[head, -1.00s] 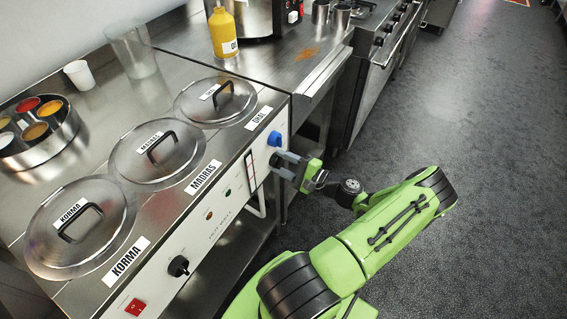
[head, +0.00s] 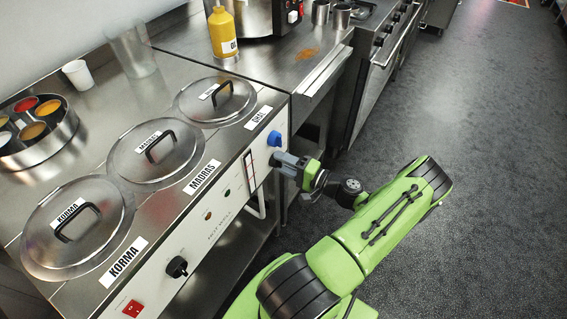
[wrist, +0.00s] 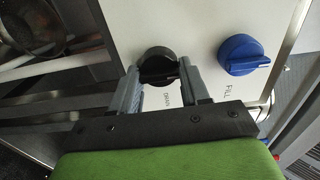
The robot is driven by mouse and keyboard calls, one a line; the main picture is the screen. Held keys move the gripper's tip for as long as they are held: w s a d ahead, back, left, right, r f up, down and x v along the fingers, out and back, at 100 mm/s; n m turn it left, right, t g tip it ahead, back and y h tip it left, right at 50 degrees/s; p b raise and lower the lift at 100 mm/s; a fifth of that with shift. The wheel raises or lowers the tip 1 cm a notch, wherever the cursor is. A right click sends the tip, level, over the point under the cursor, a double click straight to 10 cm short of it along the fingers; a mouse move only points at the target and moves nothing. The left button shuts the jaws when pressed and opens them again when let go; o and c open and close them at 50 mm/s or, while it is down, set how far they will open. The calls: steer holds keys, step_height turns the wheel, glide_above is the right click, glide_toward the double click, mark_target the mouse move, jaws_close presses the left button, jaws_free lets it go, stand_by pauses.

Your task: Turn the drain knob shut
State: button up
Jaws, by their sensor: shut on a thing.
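The black drain knob (wrist: 156,62) sits on the white front panel in the wrist view, above a label reading DRAIN. My gripper (wrist: 160,76) has a grey finger on each side of the knob and is shut on it. In the head view my gripper (head: 284,162) reaches the panel's right end from the right, just below the blue knob, and hides the drain knob. The knob's lower part is partly covered, and its exact angle is hard to tell.
A blue knob (wrist: 240,54) labelled FILL is close beside my gripper. A black knob (head: 177,267) and a red switch (head: 132,308) are lower along the panel. Lidded pots, including the Madras lid (head: 150,165), fill the counter top. The floor (head: 480,130) at right is clear.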

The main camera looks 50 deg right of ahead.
stand_by(0.3)
steer(key=o, duration=1)
steer(key=shift+o, duration=0.2)
steer(key=s+d+p, duration=0.1)
steer(key=s+p, duration=0.1)
steer(key=s, duration=1.3)
steer(key=shift+s+d, duration=0.2)
steer(key=shift+s, duration=0.15)
